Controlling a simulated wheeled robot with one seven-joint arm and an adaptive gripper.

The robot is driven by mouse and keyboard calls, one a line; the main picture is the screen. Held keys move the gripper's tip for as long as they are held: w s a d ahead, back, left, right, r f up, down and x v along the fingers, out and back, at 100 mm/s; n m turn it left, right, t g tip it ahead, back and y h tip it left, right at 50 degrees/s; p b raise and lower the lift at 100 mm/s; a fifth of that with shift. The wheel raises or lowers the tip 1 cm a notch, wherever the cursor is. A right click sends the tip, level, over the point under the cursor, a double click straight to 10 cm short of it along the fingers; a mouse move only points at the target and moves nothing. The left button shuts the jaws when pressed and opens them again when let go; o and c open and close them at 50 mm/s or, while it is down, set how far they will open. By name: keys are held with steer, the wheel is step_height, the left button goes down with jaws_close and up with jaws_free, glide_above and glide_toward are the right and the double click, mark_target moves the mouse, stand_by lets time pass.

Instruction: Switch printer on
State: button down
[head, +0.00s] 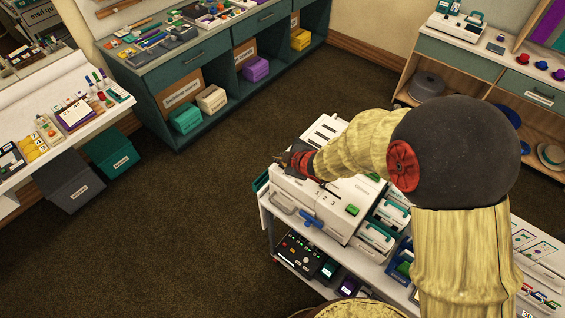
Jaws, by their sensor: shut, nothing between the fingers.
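A white boxy machine (290,196), which looks like the printer, stands on a white cart. It has slots on top, the numbers 1, 2, 3, a grey handle at its front and a green button (352,209) near its right front corner. A blue lever-like part (311,220) shows on its front. My gripper (280,159) is over the machine's back left part, shut and empty, pointing left. The button is clear of it, to the lower right. My arm hides part of the machine's top. I cannot tell whether the machine is on.
The cart (372,268) also holds white-and-green boxes (376,236) right of the machine and a black control panel (298,252) below. A teal counter (205,62) stands behind, a white table (62,135) at left, a wooden shelf (470,62) at right. Open carpet lies left of the cart.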

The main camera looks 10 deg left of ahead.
steer(key=shift+f, duration=0.1)
stand_by(0.3)
steer(key=shift+f+b, duration=0.35)
steer(key=shift+b, duration=0.05)
steer(key=shift+r+p, duration=0.35)
steer(key=shift+p, duration=0.05)
stand_by(0.3)
step_height(320, 180, up, 6)
steer(key=p, duration=0.5)
steer(key=shift+r+p, duration=0.1)
steer(key=shift+p, duration=0.2)
